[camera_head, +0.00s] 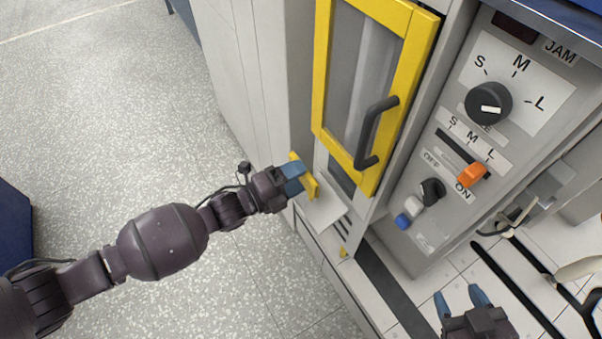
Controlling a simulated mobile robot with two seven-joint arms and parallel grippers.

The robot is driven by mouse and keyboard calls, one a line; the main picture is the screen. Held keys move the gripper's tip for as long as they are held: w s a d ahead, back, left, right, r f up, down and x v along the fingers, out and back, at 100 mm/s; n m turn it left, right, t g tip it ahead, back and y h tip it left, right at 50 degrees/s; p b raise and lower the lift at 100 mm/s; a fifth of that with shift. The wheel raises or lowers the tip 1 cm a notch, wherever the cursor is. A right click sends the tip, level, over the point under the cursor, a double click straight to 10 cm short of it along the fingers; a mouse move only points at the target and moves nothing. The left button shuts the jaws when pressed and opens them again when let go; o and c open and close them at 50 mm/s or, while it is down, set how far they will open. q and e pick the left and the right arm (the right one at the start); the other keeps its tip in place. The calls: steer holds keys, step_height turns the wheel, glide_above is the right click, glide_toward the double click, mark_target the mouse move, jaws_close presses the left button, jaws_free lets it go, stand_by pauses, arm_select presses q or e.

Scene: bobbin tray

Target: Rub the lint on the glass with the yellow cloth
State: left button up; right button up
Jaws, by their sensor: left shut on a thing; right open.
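The yellow cloth (312,187) is a small flat yellow piece between the blue fingers of my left gripper (300,177). My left gripper is shut on it, below and left of the yellow-framed door. The glass (349,62) is the greyish pane inside the yellow door frame (319,85), with a paler vertical band visible behind it. The cloth looks apart from the pane. I cannot make out any lint on the glass. My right gripper (462,297) is open and empty at the bottom right, its two blue fingertips apart above the light work surface.
A dark door handle (371,130) sticks out from the frame's right side. Right of it is a control panel with a black knob (488,104) and an orange slider (472,176). A pale slanted plate (322,210) lies below the cloth.

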stand_by(0.3)
arm_select(q)
steer(key=v, duration=0.3)
steer(key=shift+p, duration=0.35)
stand_by(0.7)
